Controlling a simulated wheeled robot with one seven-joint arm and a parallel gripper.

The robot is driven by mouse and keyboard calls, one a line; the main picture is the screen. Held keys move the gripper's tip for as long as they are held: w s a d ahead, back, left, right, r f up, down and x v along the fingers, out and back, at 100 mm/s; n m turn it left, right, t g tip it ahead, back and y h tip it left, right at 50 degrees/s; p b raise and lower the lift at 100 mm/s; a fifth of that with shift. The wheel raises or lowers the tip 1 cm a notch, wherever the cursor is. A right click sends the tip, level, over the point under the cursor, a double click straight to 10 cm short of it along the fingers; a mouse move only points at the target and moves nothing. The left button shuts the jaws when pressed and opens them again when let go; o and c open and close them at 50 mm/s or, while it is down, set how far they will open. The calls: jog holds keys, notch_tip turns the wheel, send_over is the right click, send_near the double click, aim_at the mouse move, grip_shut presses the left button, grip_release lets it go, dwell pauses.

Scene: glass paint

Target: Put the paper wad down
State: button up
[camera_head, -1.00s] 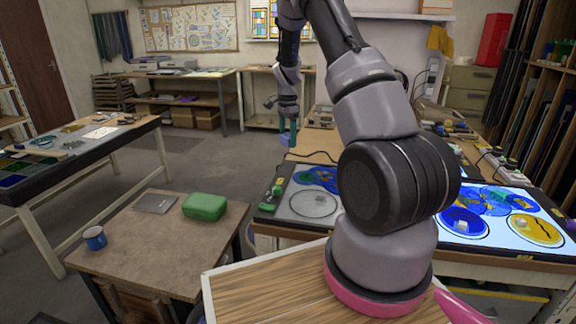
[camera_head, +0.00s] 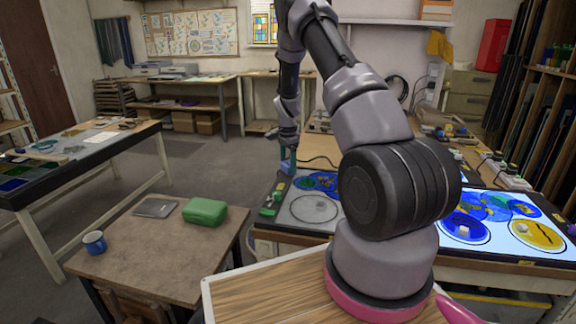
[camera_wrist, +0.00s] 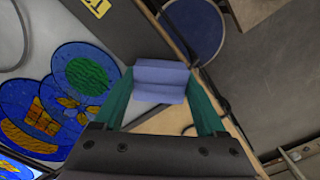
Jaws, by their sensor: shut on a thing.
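My gripper (camera_head: 288,160), with teal fingers, hangs over the left end of the light table near its back corner. In the wrist view the fingers (camera_wrist: 161,97) are shut on a folded, pale blue-lavender piece, the paper wad (camera_wrist: 160,80). The wad is held above the edge region of the table, and its underside is hidden. In the head view I cannot make out the wad clearly at the fingertips.
The light table (camera_head: 290,223) bears blue and yellow glass designs and small pale lumps. A round blue thing with a light rim (camera_wrist: 192,28) lies beyond the table edge. A side table (camera_head: 150,245) holds a green case (camera_head: 205,211) and a blue mug (camera_head: 95,242).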

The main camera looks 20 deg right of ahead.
jog(key=o, duration=1.3)
jog(key=shift+c, duration=0.2)
notch_tip(320, 180, up, 12)
notch_tip(320, 180, up, 14)
jog(key=n+t+y, duration=0.1)
jog(key=n+t, duration=0.1)
jog(key=n, duration=0.1)
send_over(288, 163)
jog(key=s+a, duration=0.3)
jog(key=s, duration=0.4)
jog(key=s+a+r+n+t, duration=0.2)
jog(key=s+a+r, duration=0.2)
jog(key=s+r, duration=0.5)
jog(key=s+a+r+n+t, duration=0.1)
jog(key=s+a+r+n, duration=0.1)
jog(key=s, duration=0.8)
jog(key=s+a+r+n+t+y, duration=0.1)
jog(key=s+a+r+n+t, duration=0.1)
jog(key=s, duration=0.8)
jog(key=shift+r+n, duration=0.7)
jog(key=shift+n, duration=0.6)
